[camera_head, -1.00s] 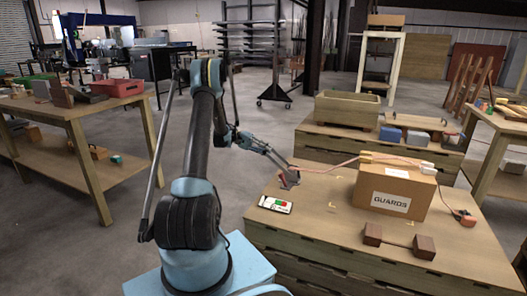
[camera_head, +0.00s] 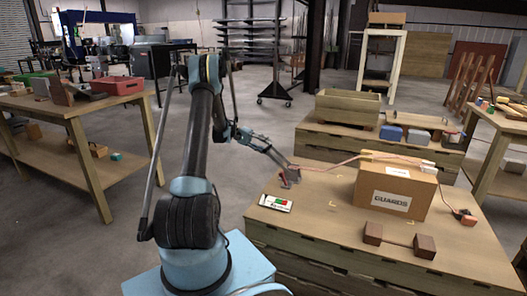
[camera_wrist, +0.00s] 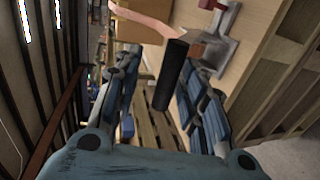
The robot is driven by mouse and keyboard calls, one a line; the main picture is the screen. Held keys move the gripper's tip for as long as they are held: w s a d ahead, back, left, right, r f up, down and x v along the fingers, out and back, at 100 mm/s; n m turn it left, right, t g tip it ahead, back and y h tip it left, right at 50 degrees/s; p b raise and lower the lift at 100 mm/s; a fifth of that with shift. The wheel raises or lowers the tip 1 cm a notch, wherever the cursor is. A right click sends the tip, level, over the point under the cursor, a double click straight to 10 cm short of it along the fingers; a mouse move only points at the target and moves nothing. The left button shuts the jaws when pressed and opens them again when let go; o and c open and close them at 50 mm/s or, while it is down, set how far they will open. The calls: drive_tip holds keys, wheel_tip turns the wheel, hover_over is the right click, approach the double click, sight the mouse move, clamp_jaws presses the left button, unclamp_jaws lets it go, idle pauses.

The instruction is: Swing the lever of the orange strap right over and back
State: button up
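The orange strap (camera_head: 345,160) runs from a grey metal buckle (camera_head: 291,177) at the table's left back edge up over a cardboard box marked GUARDS (camera_head: 395,190). In the wrist view the strap (camera_wrist: 150,20) looks pale pink-orange, and the grey buckle (camera_wrist: 215,50) lies at the upper right. A black cylindrical grip (camera_wrist: 171,75), apparently the lever's handle, stands between my fingers. My gripper (camera_head: 277,158) reaches the buckle from the left. In the wrist view my gripper (camera_wrist: 165,65) is open, its blue fingers on both sides of the grip with visible gaps.
A wooden crate (camera_head: 347,107) stands behind.

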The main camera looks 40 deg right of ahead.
wheel_tip(320, 180, up, 8)
idle(0.4)
